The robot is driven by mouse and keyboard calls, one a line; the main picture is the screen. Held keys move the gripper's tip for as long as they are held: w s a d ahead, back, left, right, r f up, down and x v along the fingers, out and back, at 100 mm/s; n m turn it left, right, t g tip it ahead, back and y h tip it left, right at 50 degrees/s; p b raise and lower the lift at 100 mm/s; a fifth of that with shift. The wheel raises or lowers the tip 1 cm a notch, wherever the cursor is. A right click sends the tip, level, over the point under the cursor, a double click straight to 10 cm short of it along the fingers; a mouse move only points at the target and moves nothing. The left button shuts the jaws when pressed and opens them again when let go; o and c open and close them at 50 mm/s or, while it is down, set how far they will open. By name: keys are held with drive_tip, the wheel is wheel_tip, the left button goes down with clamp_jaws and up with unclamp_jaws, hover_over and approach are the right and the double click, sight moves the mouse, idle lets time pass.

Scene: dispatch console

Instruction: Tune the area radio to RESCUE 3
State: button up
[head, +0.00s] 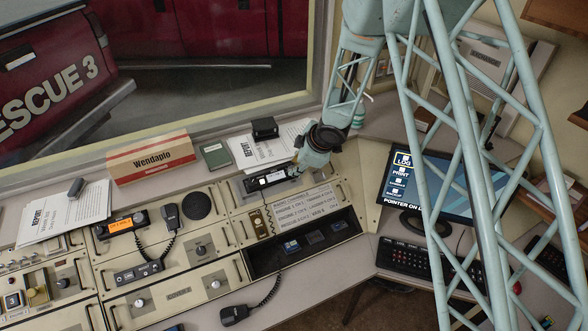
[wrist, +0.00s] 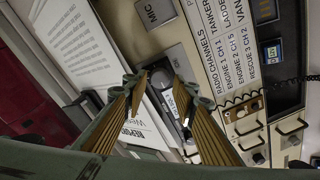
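The channel card (head: 302,207) lies on the console. In the wrist view the card (wrist: 238,75) has a line that seems to read RESCUE 3 CH 2. A dark radio-like unit (head: 267,180) sits in the panel above the card; its display is unreadable. My gripper (head: 297,171) is at the unit's right end. In the wrist view my gripper (wrist: 166,88) is open, its ribbed fingers apart and nothing held between them. Whether a finger touches the unit cannot be told.
Another radio with an orange display (head: 122,224) and a corded handset (head: 171,215) are at left. Papers (head: 268,150) and a black box (head: 265,128) lie behind my gripper. A monitor (head: 430,188) and keyboard (head: 415,259) stand at right. RESCUE 3 marks the red truck (head: 60,90).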

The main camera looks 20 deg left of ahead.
drive_tip(key=shift+x, duration=1.25)
drive_tip(key=c, duration=0.6)
drive_tip(key=shift+o, duration=0.2)
drive_tip(key=shift+m, duration=0.5)
drive_tip(key=m+p, duration=0.2)
drive_tip(key=shift+m, duration=0.3)
drive_tip(key=shift+m+t+p, duration=0.3)
drive_tip(key=shift+m+p, duration=0.3)
drive_tip(key=shift+m, duration=1.1)
